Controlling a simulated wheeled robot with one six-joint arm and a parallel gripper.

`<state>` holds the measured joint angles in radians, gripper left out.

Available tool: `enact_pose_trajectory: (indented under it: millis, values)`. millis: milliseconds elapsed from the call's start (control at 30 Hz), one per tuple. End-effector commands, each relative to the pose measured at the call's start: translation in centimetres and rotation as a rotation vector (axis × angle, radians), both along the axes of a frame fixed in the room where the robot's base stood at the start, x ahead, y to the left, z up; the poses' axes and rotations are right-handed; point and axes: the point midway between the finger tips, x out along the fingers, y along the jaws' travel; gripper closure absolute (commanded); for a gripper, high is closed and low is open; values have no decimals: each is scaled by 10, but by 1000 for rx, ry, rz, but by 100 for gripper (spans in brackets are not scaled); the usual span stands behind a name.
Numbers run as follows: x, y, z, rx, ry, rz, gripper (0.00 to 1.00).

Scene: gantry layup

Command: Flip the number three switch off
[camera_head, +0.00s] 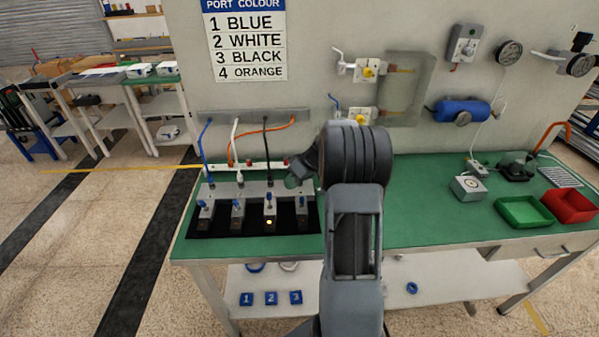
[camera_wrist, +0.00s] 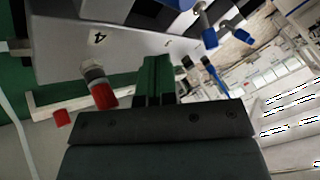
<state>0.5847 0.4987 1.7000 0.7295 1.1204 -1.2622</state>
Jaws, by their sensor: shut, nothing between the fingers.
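A grey switch panel (camera_head: 252,189) sits on a black mat at the left of the green bench, with a row of blue-levered switches along its front. The other lamps look dark. My gripper (camera_head: 291,183) is shut and empty at the panel's right rear, near the fourth port. In the wrist view my gripper (camera_wrist: 156,68) points at the panel (camera_wrist: 100,45) marked "4", beside a red-ended port (camera_wrist: 98,85). Blue levers (camera_wrist: 207,35) show beyond.
Blue, white and black cables (camera_head: 266,150) run from a wall strip to the panel, and an orange cable (camera_head: 260,130) loops behind it. A sign (camera_head: 245,45) lists port colours. Green (camera_head: 524,212) and red (camera_head: 569,206) trays stand right.

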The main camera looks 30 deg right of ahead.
Motion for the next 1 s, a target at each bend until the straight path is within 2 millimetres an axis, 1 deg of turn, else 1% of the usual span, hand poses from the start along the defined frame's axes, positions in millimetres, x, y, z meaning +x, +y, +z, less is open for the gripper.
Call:
enact_pose_trajectory:
  millis: [100,167,300,433,600,1000]
  values:
    - [5,12,-16,2,4,2,100]
    - [4,21,-9,0,0,2,100]
    - [1,36,-8,-1,0,1,100]
    - [0,44,-7,1,1,1,100]
    - [0,48,-7,0,0,0,100]
    - [-1,47,-8,-3,-5,-4,100]
